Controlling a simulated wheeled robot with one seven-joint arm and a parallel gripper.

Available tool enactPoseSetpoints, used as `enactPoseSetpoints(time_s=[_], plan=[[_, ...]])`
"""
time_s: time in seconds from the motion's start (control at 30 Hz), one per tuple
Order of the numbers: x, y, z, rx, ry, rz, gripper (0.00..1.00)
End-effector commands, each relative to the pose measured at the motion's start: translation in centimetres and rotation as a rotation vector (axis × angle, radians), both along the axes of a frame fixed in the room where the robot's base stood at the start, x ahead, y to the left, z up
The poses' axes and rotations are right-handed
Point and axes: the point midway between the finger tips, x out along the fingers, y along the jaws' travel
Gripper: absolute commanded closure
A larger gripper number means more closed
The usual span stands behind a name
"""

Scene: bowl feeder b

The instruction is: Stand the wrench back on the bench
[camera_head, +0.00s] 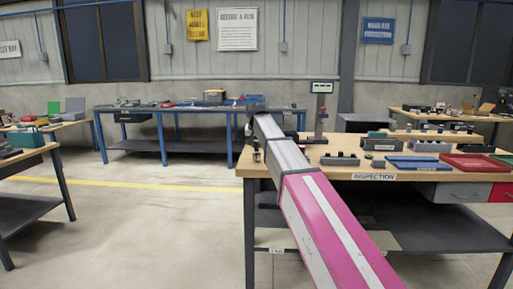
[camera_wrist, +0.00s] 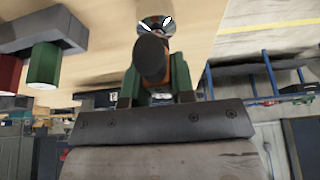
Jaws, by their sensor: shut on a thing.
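In the wrist view, my gripper (camera_wrist: 155,82) has green fingers closed on a dark, round-ended thing, which I take to be the wrench (camera_wrist: 150,58). Its rounded end faces the camera. A shiny part with orange shows just beyond it against the bench top; I cannot tell whether it touches the bench. In the head view, the arm reaches to the left end of the inspection bench (camera_head: 335,173). My gripper (camera_head: 256,143) is small there, and a small dark upright shape shows below it at the bench's left edge. The fingertips are mostly hidden.
A scale-like stand with a display (camera_head: 321,112) is right of the arm. A grey block holder (camera_head: 340,160), a blue tray (camera_head: 418,163) and a red tray (camera_head: 470,162) lie farther right. A blue-legged bench (camera_head: 165,112) stands behind.

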Motion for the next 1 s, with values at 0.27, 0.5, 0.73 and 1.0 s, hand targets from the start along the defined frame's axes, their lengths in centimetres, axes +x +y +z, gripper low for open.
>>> enactPoseSetpoints(time_s=[0.27,0.5,0.73,1.0], plan=[[0.0,0.0,-1.4,0.0,-0.001,0.0,1.0],[0.0,0.0,-1.6,0.0,-0.001,0.0,0.64],[0.0,0.0,-1.6,0.0,-0.001,0.0,0.51],[-0.4,0.0,-0.4,0.001,-0.002,0.0,0.51]])
